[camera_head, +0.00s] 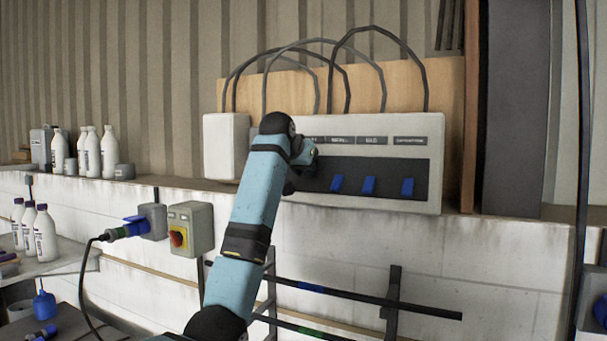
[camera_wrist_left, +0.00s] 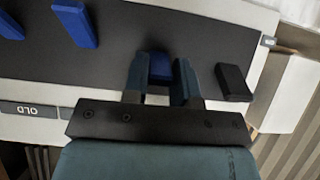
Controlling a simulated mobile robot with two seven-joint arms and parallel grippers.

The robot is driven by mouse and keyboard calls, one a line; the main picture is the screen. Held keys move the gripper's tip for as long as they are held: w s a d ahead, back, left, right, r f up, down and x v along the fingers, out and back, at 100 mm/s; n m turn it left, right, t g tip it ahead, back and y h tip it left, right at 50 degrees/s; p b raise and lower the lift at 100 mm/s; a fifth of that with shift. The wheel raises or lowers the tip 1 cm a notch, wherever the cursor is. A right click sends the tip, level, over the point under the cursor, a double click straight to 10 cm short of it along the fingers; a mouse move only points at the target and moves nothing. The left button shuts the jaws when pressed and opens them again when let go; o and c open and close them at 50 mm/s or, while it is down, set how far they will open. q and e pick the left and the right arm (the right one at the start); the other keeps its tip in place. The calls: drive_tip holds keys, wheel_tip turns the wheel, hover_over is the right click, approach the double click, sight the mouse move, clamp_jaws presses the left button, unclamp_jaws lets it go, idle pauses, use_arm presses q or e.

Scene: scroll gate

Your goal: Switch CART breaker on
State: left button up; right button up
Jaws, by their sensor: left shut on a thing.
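The breaker panel (camera_head: 435,180) is a light grey box on the ledge with a dark strip of blue levers and a row of labels above. My left gripper (camera_head: 307,158) is at the left part of this strip, hiding the levers there. In the left wrist view, its two fingers (camera_wrist_left: 161,80) are shut on a blue breaker lever (camera_wrist_left: 159,66), one finger on each side. A black lever (camera_wrist_left: 233,82) sits to the right of the fingers in that view, and another blue lever (camera_wrist_left: 75,22) to the left. I cannot read a CART label. My right gripper is not in view.
Three more blue levers, one of them here (camera_head: 368,186), stand to the right of my gripper. Cables (camera_head: 425,75) loop above the panel. A grey box with a red-yellow rotary switch (camera_head: 190,229) is below left. White bottles (camera_head: 92,152) stand on the ledge.

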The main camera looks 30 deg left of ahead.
use_arm(q)
drive_tip(key=shift+w+r+g, duration=0.25)
drive_tip(key=shift+r+g, duration=0.25)
drive_tip(key=shift+g, duration=0.5)
drive_tip(key=shift+r, duration=0.1)
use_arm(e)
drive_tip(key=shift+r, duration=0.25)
use_arm(q)
drive_tip(key=shift+g, duration=0.3)
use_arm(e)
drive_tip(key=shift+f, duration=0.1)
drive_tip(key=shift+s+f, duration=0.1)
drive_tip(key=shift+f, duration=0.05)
use_arm(q)
drive_tip(key=o, duration=0.9)
drive_tip(key=shift+w, duration=0.1)
drive_tip(key=b+v, duration=0.7)
drive_tip(key=v, duration=0.6)
drive_tip(key=shift+s+a+r, duration=0.1)
drive_tip(key=shift+s+r, duration=0.15)
drive_tip(key=shift+r, duration=0.05)
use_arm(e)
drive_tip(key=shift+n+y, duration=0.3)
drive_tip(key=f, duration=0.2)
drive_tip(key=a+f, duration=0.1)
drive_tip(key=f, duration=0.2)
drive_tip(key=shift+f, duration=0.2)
